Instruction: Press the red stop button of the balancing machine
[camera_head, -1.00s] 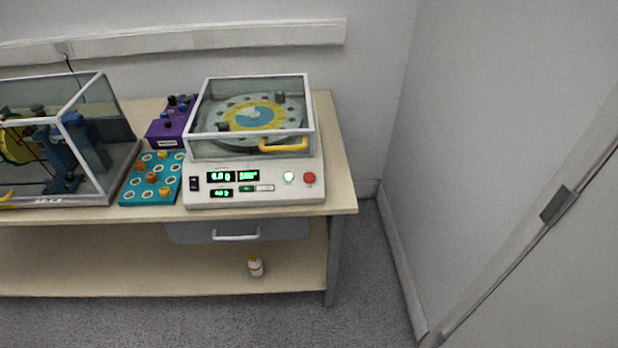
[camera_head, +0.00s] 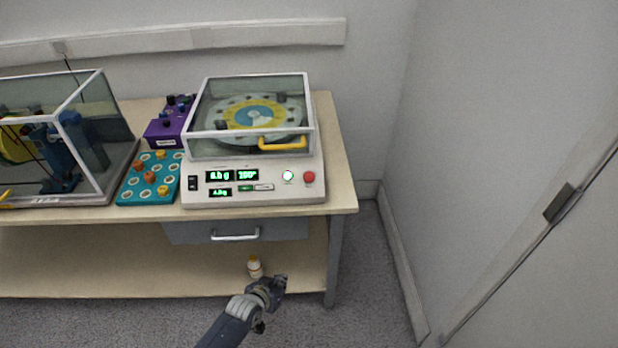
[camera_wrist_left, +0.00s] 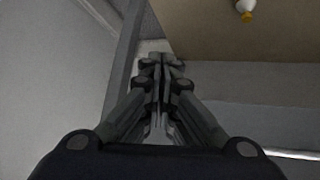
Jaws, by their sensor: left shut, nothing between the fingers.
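The balancing machine (camera_head: 222,195) stands on the right part of the bench, with a clear lid over its round disc and lit green displays on its front panel. Its red stop button (camera_head: 309,177) is at the panel's right end, beside a lit green-white button (camera_head: 288,176). My left gripper (camera_head: 281,283) is below the bench top, in front of the lower shelf, well below and apart from the red button. In the left wrist view its fingers (camera_wrist_left: 160,68) are together and empty. My right gripper is not in view.
A drawer with a handle (camera_head: 236,236) is under the bench top. A small white bottle (camera_head: 255,267) stands on the lower shelf near my left gripper. A teal tray (camera_head: 130,196), a purple box (camera_head: 163,134) and a clear enclosure (camera_head: 101,80) stand left of the machine.

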